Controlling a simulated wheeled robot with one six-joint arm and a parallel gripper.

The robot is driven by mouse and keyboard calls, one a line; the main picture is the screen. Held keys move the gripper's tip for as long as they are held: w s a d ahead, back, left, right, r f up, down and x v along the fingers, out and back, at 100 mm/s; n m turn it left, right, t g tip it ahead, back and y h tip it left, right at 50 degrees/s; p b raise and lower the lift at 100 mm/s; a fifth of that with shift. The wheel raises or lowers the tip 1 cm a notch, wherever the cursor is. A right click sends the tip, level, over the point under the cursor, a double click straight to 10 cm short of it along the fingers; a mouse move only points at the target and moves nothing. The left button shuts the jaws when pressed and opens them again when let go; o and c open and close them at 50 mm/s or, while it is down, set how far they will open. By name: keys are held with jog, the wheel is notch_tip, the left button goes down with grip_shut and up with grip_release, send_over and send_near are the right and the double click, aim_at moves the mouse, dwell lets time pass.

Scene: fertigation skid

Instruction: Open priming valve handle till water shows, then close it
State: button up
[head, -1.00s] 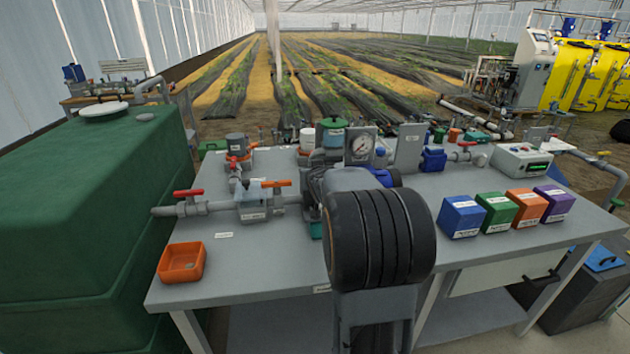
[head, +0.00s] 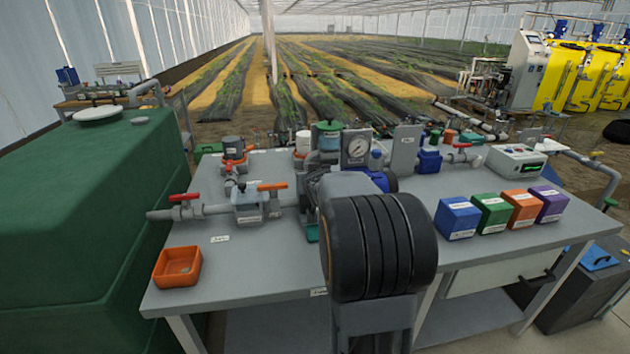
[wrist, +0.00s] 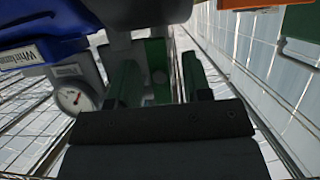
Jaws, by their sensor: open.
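Several valve handles show on the bench in the head view; I cannot tell which one is the priming valve. A red handle (head: 185,197) sits on the left pipe by the green tank. An orange handle (head: 272,186) tops the clear-bodied fitting (head: 249,203). The pressure gauge (head: 358,148) stands mid-bench; a gauge also shows in the wrist view (wrist: 74,98). My gripper (wrist: 160,80) is open in the wrist view, with green and grey parts beyond its fingers. In the head view my arm hides it.
An orange tray (head: 161,283) sits at the bench's front left. Blue (head: 457,218), green (head: 492,213), orange (head: 521,209) and purple (head: 549,204) boxes stand at the right by a control box (head: 516,161). The green tank (head: 80,220) flanks the bench. The bench's front left is mostly clear.

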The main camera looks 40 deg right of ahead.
jog(key=p+v, duration=0.4)
jog(key=v, duration=0.9)
jog(key=shift+f, duration=0.1)
jog(key=s+a+f+g+y+p, duration=0.2)
jog(key=s+a+f+g+p, duration=0.1)
jog(key=s+a+f+g, duration=0.3)
jog(key=s+a+r+n+g+y+p, duration=0.1)
jog(key=s+a+r+n+y+p, duration=0.1)
jog(key=a, duration=0.5)
jog(key=s+a+r+n+g+y+p, duration=0.1)
jog(key=s+a+r+n+y+p, duration=0.1)
jog(key=s+a+r+p, duration=0.3)
jog(key=a+r+n, duration=0.1)
jog(key=a, duration=0.2)
jog(key=shift+s+a, duration=0.2)
jog(key=shift+s, duration=0.15)
